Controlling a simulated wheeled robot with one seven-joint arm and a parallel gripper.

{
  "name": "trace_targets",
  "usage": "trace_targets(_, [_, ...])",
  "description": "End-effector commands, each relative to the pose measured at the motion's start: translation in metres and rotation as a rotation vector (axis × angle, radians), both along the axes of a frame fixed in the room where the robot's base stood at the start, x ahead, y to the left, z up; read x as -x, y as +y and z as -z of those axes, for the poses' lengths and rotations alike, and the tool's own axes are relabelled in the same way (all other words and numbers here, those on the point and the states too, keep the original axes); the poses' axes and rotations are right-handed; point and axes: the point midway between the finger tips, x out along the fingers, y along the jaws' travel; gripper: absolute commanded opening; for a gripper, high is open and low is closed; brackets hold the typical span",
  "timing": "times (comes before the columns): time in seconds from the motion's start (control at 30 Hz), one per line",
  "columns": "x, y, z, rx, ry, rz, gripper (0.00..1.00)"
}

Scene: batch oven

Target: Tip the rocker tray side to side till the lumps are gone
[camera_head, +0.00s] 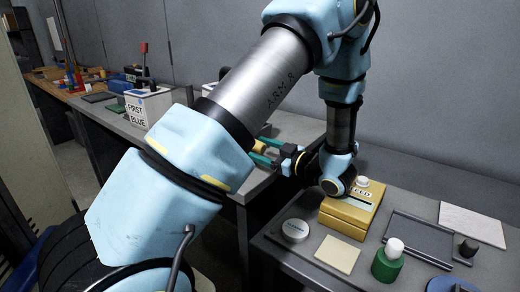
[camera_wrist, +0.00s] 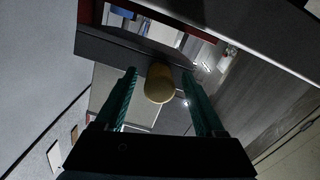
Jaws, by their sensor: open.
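My gripper (camera_head: 257,148) is open beside the end of the left bench, partly hidden by my forearm. In the wrist view its two green fingers (camera_wrist: 159,73) stand on either side of a rounded tan knob or handle (camera_wrist: 159,88). A gap shows between the knob and each finger. The knob stands out from a dark grey wall or bar (camera_wrist: 105,45), with a red part behind it. This may be the rocker tray; I cannot tell for sure. Its inside and any lumps are not visible. In the head view my arm hides most of it.
A yellow box (camera_head: 345,225) stands on the right bench near my wrist. A labelled white box (camera_head: 150,108) stands on the left bench.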

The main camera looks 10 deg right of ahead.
Motion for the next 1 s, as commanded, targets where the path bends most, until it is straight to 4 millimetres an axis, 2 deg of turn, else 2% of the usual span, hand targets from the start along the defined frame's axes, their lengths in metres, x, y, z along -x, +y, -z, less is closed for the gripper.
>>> trace_targets(0.27, [0.000, 0.000, -0.008, 0.002, -0.003, 0.000, 0.71])
trace_targets(0.7, [0.000, 0.000, -0.078, 0.005, -0.004, 0.000, 0.71])
trace_targets(0.8, [0.000, 0.000, -0.090, 0.003, -0.003, 0.000, 0.71])
trace_targets(1.0, [0.000, 0.000, -0.100, 0.001, -0.001, 0.000, 0.71])
